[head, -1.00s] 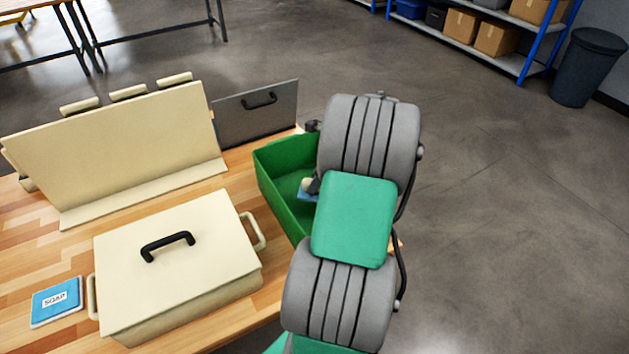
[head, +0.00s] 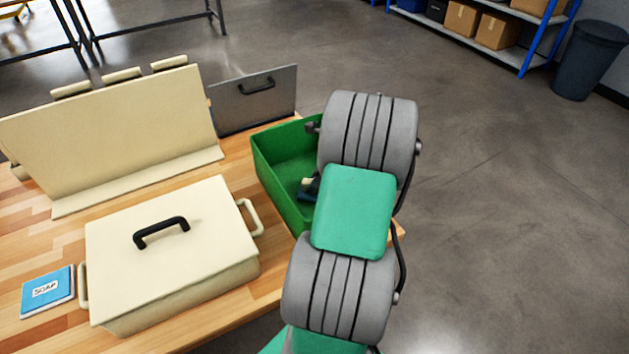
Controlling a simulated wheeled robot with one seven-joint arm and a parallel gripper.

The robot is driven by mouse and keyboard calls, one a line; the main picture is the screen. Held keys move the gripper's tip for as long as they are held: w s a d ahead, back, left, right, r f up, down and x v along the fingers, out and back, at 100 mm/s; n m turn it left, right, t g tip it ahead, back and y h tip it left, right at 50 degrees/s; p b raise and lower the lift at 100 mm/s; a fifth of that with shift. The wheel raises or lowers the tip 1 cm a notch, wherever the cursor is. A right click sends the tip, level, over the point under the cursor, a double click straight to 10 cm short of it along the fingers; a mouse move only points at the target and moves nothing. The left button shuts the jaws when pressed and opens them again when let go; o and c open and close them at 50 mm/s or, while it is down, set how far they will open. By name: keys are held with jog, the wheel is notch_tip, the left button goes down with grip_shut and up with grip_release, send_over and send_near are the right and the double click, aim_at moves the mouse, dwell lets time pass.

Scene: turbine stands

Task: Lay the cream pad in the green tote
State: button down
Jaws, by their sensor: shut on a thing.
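The green tote (head: 275,180) stands at the right side of the wooden table, open at the top. My arm hangs over it and hides its right part. My gripper (head: 312,187) shows only as a small dark piece inside the tote's outline, at the edge of my arm. It is shut on the cream pad (head: 306,182), of which only a small light corner shows. I cannot tell whether the pad touches the tote floor.
A cream lidded box (head: 165,255) with a black handle stands in front left of the tote. A blue soap packet (head: 48,291) lies at the table's left. A cream upright panel (head: 110,135) and a grey panel with a handle (head: 253,100) stand behind.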

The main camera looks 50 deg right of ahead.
jog(key=shift+f, duration=0.1)
jog(key=c, duration=1.1)
grip_release()
jog(key=shift+o, duration=0.7)
jog(key=p+v, duration=0.5)
jog(key=shift+p, duration=0.3)
jog(key=shift+p+v, duration=0.75)
jog(key=shift+v, duration=0.3)
jog(key=shift+f, duration=0.1)
